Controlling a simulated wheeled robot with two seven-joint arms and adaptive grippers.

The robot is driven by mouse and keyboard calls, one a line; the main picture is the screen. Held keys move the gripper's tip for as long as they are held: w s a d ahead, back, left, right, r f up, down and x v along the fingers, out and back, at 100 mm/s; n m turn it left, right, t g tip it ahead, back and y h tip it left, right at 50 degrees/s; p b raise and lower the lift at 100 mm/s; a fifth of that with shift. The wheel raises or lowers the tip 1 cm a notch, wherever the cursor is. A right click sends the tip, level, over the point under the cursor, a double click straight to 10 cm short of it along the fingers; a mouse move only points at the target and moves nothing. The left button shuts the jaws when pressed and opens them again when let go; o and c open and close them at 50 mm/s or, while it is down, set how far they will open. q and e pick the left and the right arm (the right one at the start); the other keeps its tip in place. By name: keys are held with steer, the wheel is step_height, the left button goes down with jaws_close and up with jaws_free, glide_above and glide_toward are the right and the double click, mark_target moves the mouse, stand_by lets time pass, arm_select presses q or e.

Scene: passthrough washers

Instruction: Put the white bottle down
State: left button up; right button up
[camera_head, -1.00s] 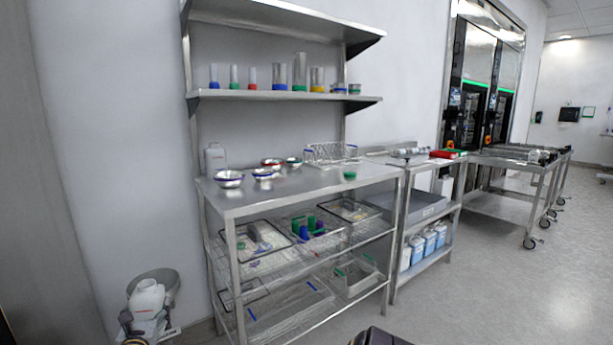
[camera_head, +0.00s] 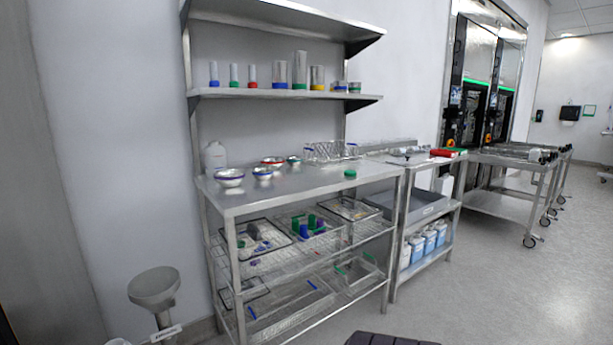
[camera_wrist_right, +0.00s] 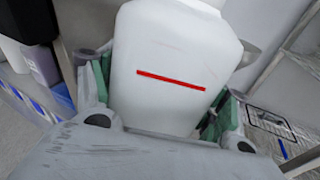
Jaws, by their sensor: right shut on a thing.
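The white bottle (camera_wrist_right: 175,60) with a red line across its side fills the middle of the right wrist view. My right gripper (camera_wrist_right: 163,100) is shut on it, with a green-padded finger on each side. The bottle's top is cut off by the frame, and its base is not clearly visible. In the head view, only a small white sliver at the bottom left edge may be part of this bottle. A second white bottle (camera_head: 215,157) stands upright at the back left of the steel table (camera_head: 290,190). My left gripper is not in view.
Metal bowls (camera_head: 229,177) occupy the table's left part, with a wire rack (camera_head: 331,152) at the back. The table's front middle is mostly clear. A shelf (camera_head: 280,95) of cylinders hangs above.

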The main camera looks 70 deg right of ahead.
steer(key=a+y, duration=0.1)
steer(key=s+a+f+n+y, duration=0.1)
steer(key=a, duration=0.1)
steer(key=shift+s+a+f+n+y, duration=0.15)
steer(key=shift+s+n+y, duration=0.2)
steer(key=shift+n+y, duration=0.05)
steer(key=shift+s+a, duration=0.1)
steer(key=shift+a, duration=0.3)
steer(key=shift+a, duration=0.1)
steer(key=shift+d, duration=0.3)
